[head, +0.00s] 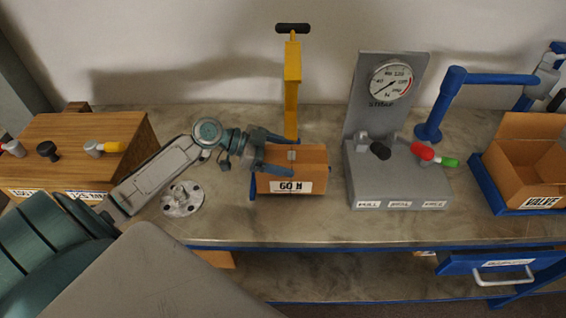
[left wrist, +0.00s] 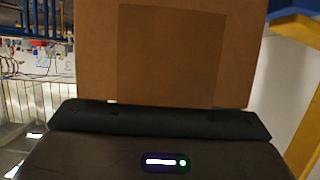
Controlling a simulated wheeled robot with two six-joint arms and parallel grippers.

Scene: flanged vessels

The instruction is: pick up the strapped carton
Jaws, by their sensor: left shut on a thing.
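The carton (head: 306,158) is a brown box with a white label on its front, near the middle of the bench. A small grey patch shows on its top; I cannot make out a full strap. My left gripper (head: 270,173) is shut on the carton from its left side, with one finger across the top and one low at the front left. In the left wrist view, the carton (left wrist: 170,50) fills the upper middle, close against the dark gripper body. I cannot tell whether the carton touches the bench. My right gripper is not in view.
A yellow post (head: 292,85) stands right behind the carton. A grey gauge stand (head: 397,180) is close on its right. A grey flanged disc (head: 182,199) lies at left, by a wooden box (head: 70,135). An open box (head: 525,165) sits far right. The bench front (head: 320,230) is clear.

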